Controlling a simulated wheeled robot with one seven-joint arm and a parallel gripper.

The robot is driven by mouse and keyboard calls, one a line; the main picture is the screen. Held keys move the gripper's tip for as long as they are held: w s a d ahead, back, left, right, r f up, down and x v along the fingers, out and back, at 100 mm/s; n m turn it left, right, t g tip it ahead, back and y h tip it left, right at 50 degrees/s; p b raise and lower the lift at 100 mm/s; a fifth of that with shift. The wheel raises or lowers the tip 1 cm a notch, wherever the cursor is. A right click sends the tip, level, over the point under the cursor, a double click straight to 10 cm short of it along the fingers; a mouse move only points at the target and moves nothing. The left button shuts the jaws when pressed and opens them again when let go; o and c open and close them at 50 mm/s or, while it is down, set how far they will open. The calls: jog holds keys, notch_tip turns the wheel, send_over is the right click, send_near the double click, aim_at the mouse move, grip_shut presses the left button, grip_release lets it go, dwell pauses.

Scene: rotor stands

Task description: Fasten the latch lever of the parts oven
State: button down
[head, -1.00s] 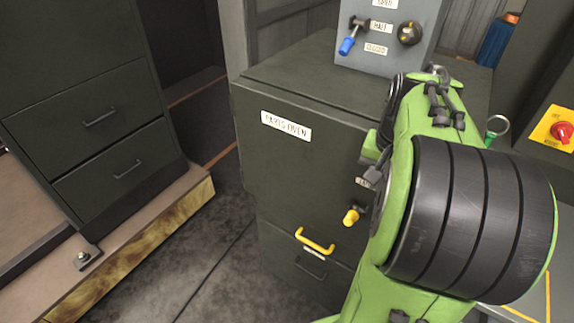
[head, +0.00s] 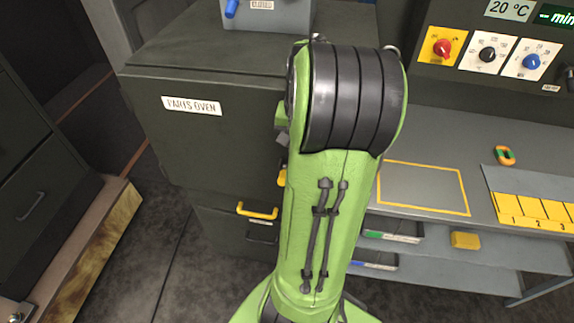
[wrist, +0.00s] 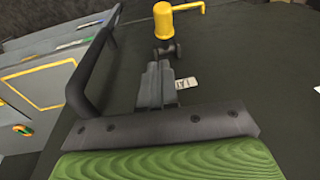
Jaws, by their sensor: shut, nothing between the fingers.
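The parts oven (head: 200,140) is a dark cabinet with a "PARTS OVEN" label, left of my arm in the head view. Its yellow-ended latch lever shows there as a small yellow piece (head: 282,177), mostly behind my arm. In the wrist view the yellow knob of the lever (wrist: 164,19) sticks up from a dark pivot (wrist: 168,52) on the dark oven face. My gripper (wrist: 155,70) is shut and empty, its grey fingers just below the pivot in the picture. Whether they touch it I cannot tell. The head view hides my fingertips behind the arm.
A dark bar, probably a handle (wrist: 88,75), is left of my fingers. A yellow handle (head: 257,211) is low on the oven cabinet. A grey workbench (head: 420,150) with a knob panel (head: 490,52) is at right. A drawer cabinet (head: 25,190) is at left.

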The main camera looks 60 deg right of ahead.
jog(key=f, duration=0.2)
jog(key=a+f, duration=0.1)
jog(key=f, duration=0.1)
jog(key=a+f+b, duration=0.1)
jog(key=f, duration=0.1)
jog(key=shift+w, duration=0.4)
jog(key=shift+f, duration=0.1)
